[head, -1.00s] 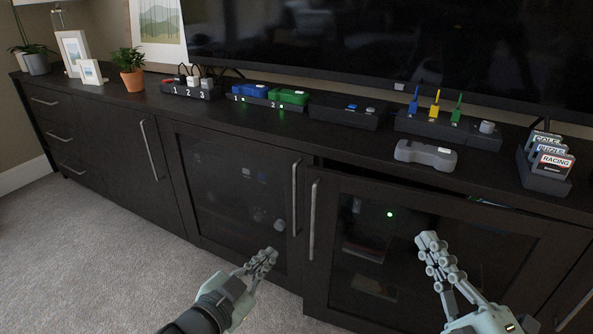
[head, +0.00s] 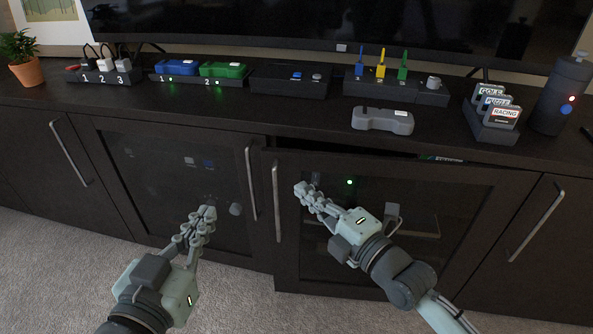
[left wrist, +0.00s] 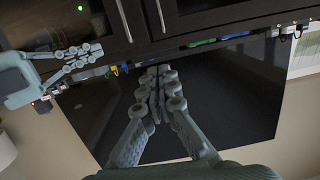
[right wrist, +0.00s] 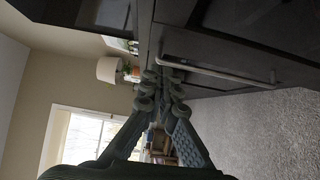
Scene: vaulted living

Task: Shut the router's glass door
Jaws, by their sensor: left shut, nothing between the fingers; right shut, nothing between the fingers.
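The router's glass door (head: 400,262) is the right one of two dark-framed glass doors. It stands slightly ajar, with a dark gap along its top edge and its handle side forward. Its vertical handle (head: 277,203) is at its left edge. A green light (head: 349,182) glows behind the glass. My right gripper (head: 301,188) is shut and empty, in front of this door just right of the handle; contact cannot be told. My left gripper (head: 207,213) is shut and empty, in front of the left glass door. Both grippers show in the left wrist view, the right one (left wrist: 97,49) at left.
The cabinet top holds switch boxes, a grey controller (head: 383,120), a cartridge rack (head: 488,128) and a dark cylinder (head: 562,95). Carpet (head: 60,270) lies clear in front.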

